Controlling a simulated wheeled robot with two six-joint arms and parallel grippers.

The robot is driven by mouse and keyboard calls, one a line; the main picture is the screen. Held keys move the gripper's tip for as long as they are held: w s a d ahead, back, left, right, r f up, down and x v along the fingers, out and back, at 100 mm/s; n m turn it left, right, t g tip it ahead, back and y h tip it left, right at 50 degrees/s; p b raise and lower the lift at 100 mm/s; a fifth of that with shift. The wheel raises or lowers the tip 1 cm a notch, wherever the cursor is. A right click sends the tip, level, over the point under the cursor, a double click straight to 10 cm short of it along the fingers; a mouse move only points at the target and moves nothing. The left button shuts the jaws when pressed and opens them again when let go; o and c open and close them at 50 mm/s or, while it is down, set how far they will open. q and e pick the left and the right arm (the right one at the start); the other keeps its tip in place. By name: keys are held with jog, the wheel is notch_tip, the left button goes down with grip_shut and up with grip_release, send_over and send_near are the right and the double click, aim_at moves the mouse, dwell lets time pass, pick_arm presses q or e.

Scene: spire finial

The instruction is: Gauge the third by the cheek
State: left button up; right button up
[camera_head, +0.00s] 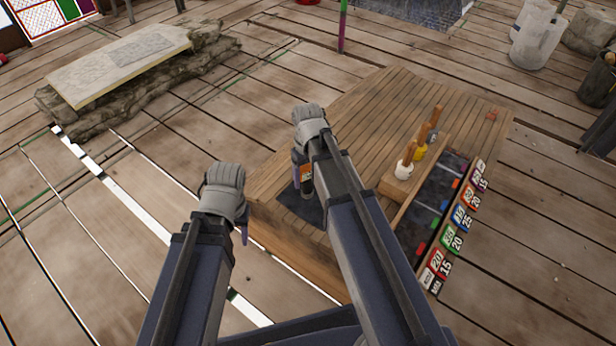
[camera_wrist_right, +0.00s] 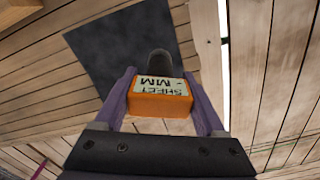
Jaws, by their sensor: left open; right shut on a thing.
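My right gripper (camera_head: 303,186) is over the near left part of a low wooden table (camera_head: 370,115), shut on an orange block. In the right wrist view the orange block (camera_wrist_right: 160,104) sits between the purple fingers. It has a pale label reading "SHEET" and "MM", and a dark rounded part sticks out beyond it. A dark square mat (camera_head: 300,210) lies on the table below; it also shows in the right wrist view (camera_wrist_right: 120,50). My left gripper (camera_head: 243,232) is open, left of the table's near corner; its fingers are mostly hidden.
A dark tray (camera_head: 436,205) with coloured pieces and a row of numbered tags (camera_head: 463,215) lies along the table's right side. Beside it, a wooden block (camera_head: 395,188) holds three wooden-handled tools. A stone slab (camera_head: 120,62) lies back left.

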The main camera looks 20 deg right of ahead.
aim_at(307, 193)
jog(key=shift+f+b, duration=2.3)
jog(key=shift+f, duration=0.2)
jog(key=shift+f, duration=0.15)
jog(key=shift+f+b, duration=1.45)
jog(key=shift+b, duration=0.2)
notch_tip(307, 193, up, 5)
jog(key=p, duration=0.5)
jog(key=shift+f, duration=0.1)
dwell(0.4)
jog(key=shift+f+b, duration=2.25)
jog(key=shift+b, duration=0.1)
